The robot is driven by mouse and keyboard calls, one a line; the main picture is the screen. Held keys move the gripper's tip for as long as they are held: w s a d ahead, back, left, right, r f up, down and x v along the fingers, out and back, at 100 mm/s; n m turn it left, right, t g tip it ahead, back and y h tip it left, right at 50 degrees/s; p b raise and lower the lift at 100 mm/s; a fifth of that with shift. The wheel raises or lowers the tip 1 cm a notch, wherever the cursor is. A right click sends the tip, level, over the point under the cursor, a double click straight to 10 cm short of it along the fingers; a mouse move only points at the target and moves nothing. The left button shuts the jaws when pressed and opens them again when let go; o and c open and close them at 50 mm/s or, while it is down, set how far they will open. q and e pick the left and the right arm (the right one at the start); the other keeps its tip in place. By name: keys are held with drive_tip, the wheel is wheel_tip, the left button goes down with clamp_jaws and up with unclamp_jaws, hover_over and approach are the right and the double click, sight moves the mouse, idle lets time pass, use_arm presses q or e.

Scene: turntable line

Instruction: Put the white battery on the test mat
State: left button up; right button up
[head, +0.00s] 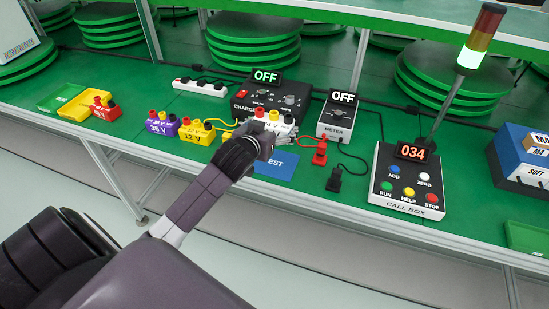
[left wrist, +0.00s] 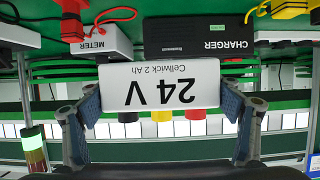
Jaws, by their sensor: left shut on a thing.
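The white battery (head: 284,126) shows in the head view in front of the charger, partly hidden by my gripper. In the left wrist view the white battery (left wrist: 160,85) appears upside down, reading "24 V", with black, yellow and red terminals. My left gripper (head: 263,142) is shut on it, one finger on each side, as the left wrist view (left wrist: 160,105) shows. The blue test mat (head: 284,166) lies just below and right of the gripper in the head view, its left part hidden by my gripper and arm. Whether the battery touches anything beneath cannot be told. My right gripper is not in view.
The charger (head: 272,95) and meter (head: 340,122), both reading OFF, stand behind. Red (head: 320,152) and black (head: 334,180) plugs with cables lie right of the mat. Yellow 12 V (head: 197,132) and purple 36 V (head: 163,126) batteries stand left. A call box (head: 407,182) is right.

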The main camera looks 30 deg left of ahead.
use_arm(q)
hover_over(273, 162)
wheel_tip(273, 162, down, 8)
drive_tip(key=shift+w+b, duration=0.15)
drive_tip(key=shift+b, duration=0.15)
drive_tip(key=shift+f, duration=1.95)
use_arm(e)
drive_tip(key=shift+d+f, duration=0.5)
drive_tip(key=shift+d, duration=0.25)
use_arm(q)
drive_tip(key=o, duration=1.4)
drive_tip(key=shift+f, duration=0.25)
drive_tip(key=o, duration=0.3)
drive_tip(key=shift+d, duration=0.1)
drive_tip(key=shift+o, duration=0.2)
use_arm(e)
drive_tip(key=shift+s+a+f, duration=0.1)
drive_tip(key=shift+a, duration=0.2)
use_arm(q)
drive_tip(key=shift+r, duration=0.1)
